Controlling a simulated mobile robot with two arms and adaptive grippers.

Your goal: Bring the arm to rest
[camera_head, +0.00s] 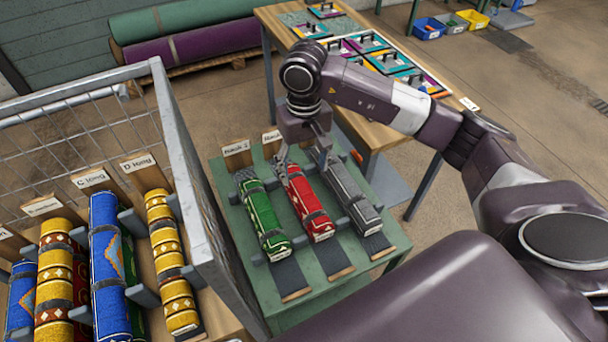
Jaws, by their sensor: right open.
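My right arm comes in from the right, and its gripper (304,165) points down over the far end of the small green table (255,307). The gripper is open. Its fingers are at or just above the far end of a red rolled rug (308,206); I cannot tell whether they touch it. A green rolled rug (264,220) lies to the left of the red one, and a grey roll (350,195) lies to the right. All three rest side by side in grey cradles. My left gripper does not show.
A wire-mesh cage (195,180) at the left holds several yellow and blue rolled rugs (104,260) on labelled slots. A wooden table (440,90) behind carries framed samples with handles. Large rolls (195,45) lie at the back wall. Open floor (540,75) is at the right.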

